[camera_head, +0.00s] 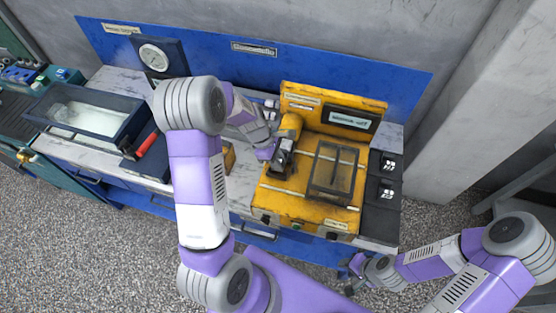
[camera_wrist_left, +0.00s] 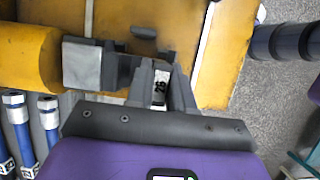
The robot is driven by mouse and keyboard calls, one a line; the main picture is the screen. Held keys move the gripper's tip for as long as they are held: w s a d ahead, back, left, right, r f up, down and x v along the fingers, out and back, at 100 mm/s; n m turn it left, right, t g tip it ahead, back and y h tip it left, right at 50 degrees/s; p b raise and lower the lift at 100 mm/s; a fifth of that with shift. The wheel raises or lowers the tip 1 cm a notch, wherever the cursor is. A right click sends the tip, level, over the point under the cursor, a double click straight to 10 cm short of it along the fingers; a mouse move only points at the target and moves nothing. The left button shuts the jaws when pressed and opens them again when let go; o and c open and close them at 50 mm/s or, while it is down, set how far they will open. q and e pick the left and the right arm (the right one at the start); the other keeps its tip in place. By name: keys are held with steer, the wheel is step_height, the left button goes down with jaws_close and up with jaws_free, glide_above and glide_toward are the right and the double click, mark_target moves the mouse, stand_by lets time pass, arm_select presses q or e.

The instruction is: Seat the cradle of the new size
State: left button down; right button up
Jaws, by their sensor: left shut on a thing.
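The yellow machine (camera_head: 285,208) stands on the bench, with a yellow cylinder-shaped body on its deck that also shows in the left wrist view (camera_wrist_left: 28,58). My left gripper (camera_head: 270,152) is over the deck beside this body. In the left wrist view my left gripper (camera_wrist_left: 150,85) is shut on a dark grey piece, seemingly the cradle (camera_wrist_left: 160,90), with a white label that seems to read 26 or 28. A light grey block (camera_wrist_left: 82,65) shows beside the fingers. Whether the cradle touches the deck is hidden. My right gripper (camera_head: 357,277) hangs in front of the bench; its fingers are too small to read.
A dark-framed clear guard (camera_head: 333,172) stands on the deck right of my left gripper. Black holders with white labels (camera_head: 388,163) line the machine's right side. A display panel (camera_head: 352,119) rises behind. A glass-topped tray (camera_head: 85,112) and a round gauge (camera_head: 155,57) are at left.

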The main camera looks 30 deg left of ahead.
arm_select(q)
steer(key=shift+f+b, duration=0.85)
steer(key=shift+f, duration=0.4)
steer(key=c, duration=0.9)
jaws_free()
steer(key=shift+r, duration=0.1)
steer(key=p+v, duration=0.1)
steer(key=v, duration=0.6)
steer(key=shift+a+r, duration=0.15)
steer(key=shift+r, duration=0.05)
